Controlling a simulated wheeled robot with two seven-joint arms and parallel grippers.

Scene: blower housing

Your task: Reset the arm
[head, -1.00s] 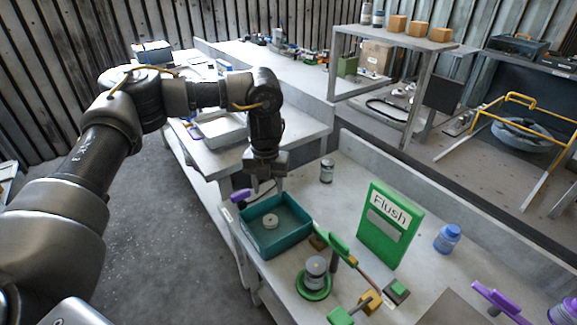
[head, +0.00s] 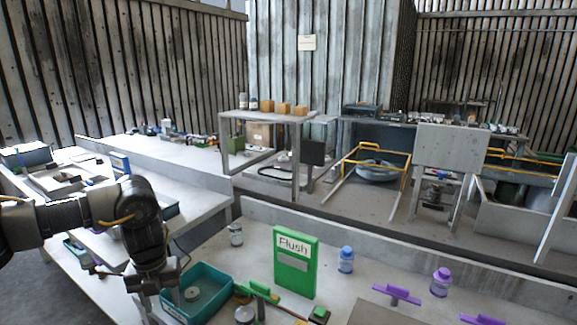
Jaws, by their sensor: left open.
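My left arm comes in from the left in the head view. My left gripper (head: 156,302) points down at the left edge of the teal tray (head: 225,290), above the bench's left end. It is open, and I see nothing between its fingers. A small round metal part (head: 192,293) lies in the tray. My right gripper is not in view.
A green "Flush" box (head: 295,262) stands right of the tray, with a blue-capped bottle (head: 345,260) and a purple-capped bottle (head: 441,282) beyond. A grey can (head: 236,235) stands behind the tray. Purple-handled pieces (head: 397,293) lie at the front right.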

